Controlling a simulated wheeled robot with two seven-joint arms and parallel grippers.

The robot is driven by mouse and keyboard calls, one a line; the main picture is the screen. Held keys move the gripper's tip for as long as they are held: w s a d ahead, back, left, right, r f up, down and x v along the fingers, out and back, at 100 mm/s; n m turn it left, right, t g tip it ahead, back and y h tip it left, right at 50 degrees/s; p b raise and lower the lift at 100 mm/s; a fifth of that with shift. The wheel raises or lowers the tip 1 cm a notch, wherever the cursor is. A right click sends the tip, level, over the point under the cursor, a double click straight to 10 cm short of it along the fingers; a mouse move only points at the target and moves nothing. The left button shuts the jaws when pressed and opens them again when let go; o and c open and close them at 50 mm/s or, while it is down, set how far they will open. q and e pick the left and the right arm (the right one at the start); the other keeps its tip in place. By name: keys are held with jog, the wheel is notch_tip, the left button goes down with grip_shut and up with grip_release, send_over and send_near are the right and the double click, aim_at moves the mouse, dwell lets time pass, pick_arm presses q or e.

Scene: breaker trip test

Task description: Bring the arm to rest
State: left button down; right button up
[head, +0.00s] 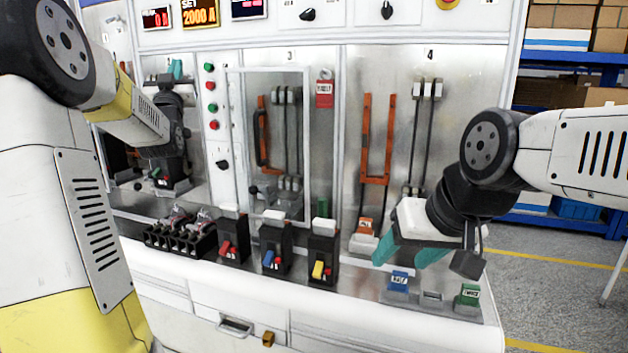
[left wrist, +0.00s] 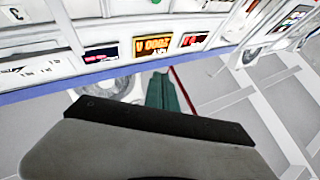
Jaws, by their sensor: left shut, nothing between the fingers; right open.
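My left arm enters the head view from the left and bends in front of the cabinet. Its left gripper (head: 176,70) shows small teal fingertips pointing up, in front of the left bay. In the left wrist view the left gripper (left wrist: 167,92) has its teal fingers together with nothing between them, and the dark gripper body hides much of the picture. My right gripper (head: 408,255) has its teal fingers spread, pointing down and left. It is empty in the picture over the right part of the cabinet ledge, near the blue tag (head: 399,281).
The ledge holds breakers with red (head: 233,247), blue (head: 274,255) and yellow (head: 321,265) levers, and a black terminal block (head: 179,238). A green tag (head: 468,295) stands at the right. A clear door (head: 240,145) fronts bay 3. Floor (head: 560,285) is open at right.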

pick_arm(q)
jog(key=s+d+f+m+g+h, duration=0.2)
jog(key=s+d+f+g+h, duration=0.4)
jog(key=s+d+f+g, duration=1.05)
jog(key=s+d+f, duration=0.1)
jog(key=s+f, duration=0.4)
jog(key=s+d+f+m+g+h, duration=0.1)
jog(key=s+f, duration=0.6)
jog(key=s, duration=0.7)
jog(key=shift+d+g, duration=0.35)
jog(key=shift+d, duration=0.3)
jog(key=shift+f, duration=0.1)
